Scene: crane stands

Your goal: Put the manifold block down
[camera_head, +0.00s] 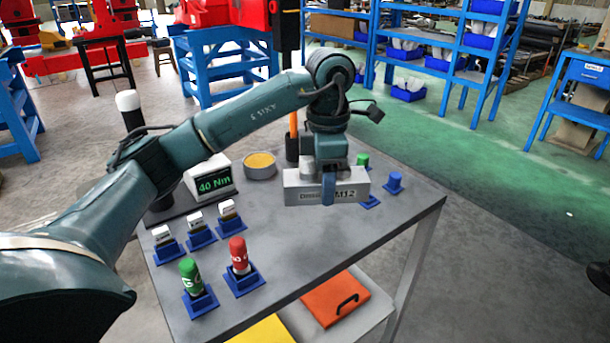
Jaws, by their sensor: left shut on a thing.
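The manifold block (298,196) is a grey box with dark lettering that includes "M12" on its front face. My left gripper (328,187) comes down over its middle from above and is shut on it. One finger crosses the front face and hides part of the lettering. The block is level, over the back right part of the grey table (300,240). I cannot tell whether its underside touches the tabletop. My right gripper is not in view.
A display reading "40 Nm" (213,183) and a bowl of yellow material (260,164) stand behind left. Blue holders with green (192,276) and red (238,255) bottles stand front left. A blue-capped item (394,182) is right of the block. The table's front right is clear.

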